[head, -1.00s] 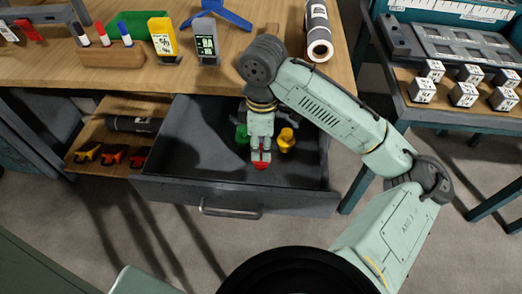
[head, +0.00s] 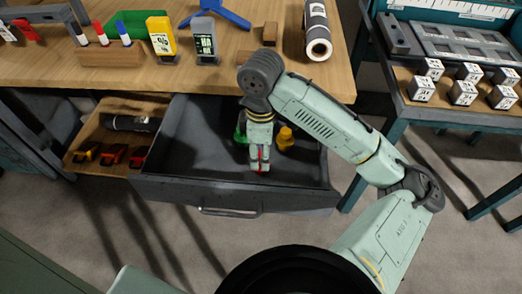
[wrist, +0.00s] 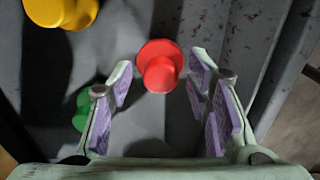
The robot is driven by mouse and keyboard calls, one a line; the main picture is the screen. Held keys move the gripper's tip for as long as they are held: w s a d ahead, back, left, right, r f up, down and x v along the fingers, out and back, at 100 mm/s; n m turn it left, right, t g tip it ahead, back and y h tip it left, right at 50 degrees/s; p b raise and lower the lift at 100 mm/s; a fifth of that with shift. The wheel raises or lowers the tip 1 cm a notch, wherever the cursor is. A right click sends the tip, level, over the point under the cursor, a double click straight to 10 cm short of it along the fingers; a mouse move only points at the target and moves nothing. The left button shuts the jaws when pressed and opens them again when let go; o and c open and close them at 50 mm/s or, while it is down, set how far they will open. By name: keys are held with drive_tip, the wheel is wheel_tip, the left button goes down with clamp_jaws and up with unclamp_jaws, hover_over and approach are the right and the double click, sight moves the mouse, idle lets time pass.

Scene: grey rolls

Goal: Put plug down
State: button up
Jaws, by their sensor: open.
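The red plug (wrist: 160,65) is inside the open grey drawer (head: 240,195), with its round flange and knob facing the wrist camera. In the head view only slivers of red show between the fingers. My gripper (head: 259,166) points down into the drawer, near its front wall. In the wrist view my gripper (wrist: 160,82) is open, with one finger on each side of the plug and gaps to both. I cannot tell whether the plug touches the drawer floor. A yellow plug (head: 286,138) and a green plug (head: 240,135) stand behind my gripper.
The drawer's right wall and front wall are close to my gripper. The drawer's left part is free.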

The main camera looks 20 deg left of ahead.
wheel_tip(320, 180, up, 12)
idle(0.6)
drive_tip(key=shift+a, duration=0.1)
